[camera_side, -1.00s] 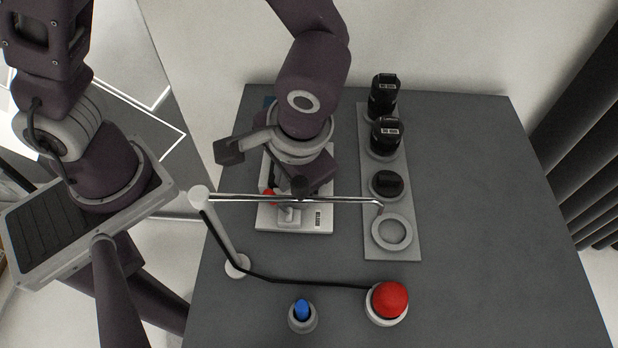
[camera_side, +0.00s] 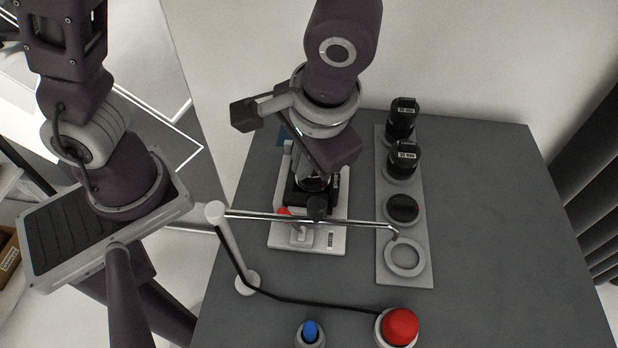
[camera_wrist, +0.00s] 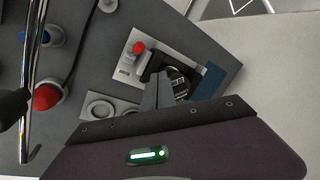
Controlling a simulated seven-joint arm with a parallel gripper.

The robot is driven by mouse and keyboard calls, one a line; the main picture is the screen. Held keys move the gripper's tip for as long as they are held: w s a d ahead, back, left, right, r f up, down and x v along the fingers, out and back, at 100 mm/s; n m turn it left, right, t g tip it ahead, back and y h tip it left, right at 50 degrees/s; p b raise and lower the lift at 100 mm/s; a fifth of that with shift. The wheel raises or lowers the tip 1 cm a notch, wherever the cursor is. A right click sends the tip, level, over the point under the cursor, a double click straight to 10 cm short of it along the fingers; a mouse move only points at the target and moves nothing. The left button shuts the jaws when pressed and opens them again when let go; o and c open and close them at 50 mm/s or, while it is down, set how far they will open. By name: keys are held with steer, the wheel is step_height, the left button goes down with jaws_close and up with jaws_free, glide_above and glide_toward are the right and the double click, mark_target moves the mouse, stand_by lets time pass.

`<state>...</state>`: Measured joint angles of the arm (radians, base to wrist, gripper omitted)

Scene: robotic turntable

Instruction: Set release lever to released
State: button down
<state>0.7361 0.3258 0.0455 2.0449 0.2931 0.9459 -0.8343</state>
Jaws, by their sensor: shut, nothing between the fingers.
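The release lever appears to be the red-tipped part (camera_side: 284,213) at the left of a pale fixture plate (camera_side: 338,245) in the side view. Its red tip also shows in the wrist view (camera_wrist: 138,48); its exact setting is hard to tell. A black holder (camera_side: 298,195) stands on the plate behind it, with a round dark part (camera_wrist: 179,80) seen in the wrist view. My gripper (camera_wrist: 158,95) is shut and empty. Its fingers are over the fixture near the black holder, apart from the red tip. In the side view, the fingertips are hard to make out.
A rack (camera_side: 422,270) with black cylinders stands right. A red button (camera_side: 400,326) and blue button (camera_side: 310,330) are in front. The table's right side is clear.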

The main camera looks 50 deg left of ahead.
steer(key=s+a+r, duration=0.1)
steer(key=s+r, duration=0.2)
steer(key=r, duration=0.1)
steer(key=shift+s+a+r, duration=0.3)
steer(key=shift+s+a, duration=0.05)
steer(key=shift+s, duration=0.05)
steer(key=s+a+r+t+h, duration=0.3)
steer(key=a+r+t, duration=0.2)
steer(key=a, duration=0.5)
step_height(320, 180, up, 2)
steer(key=shift+s+a+r+n, duration=0.25)
steer(key=shift+s+n, duration=0.05)
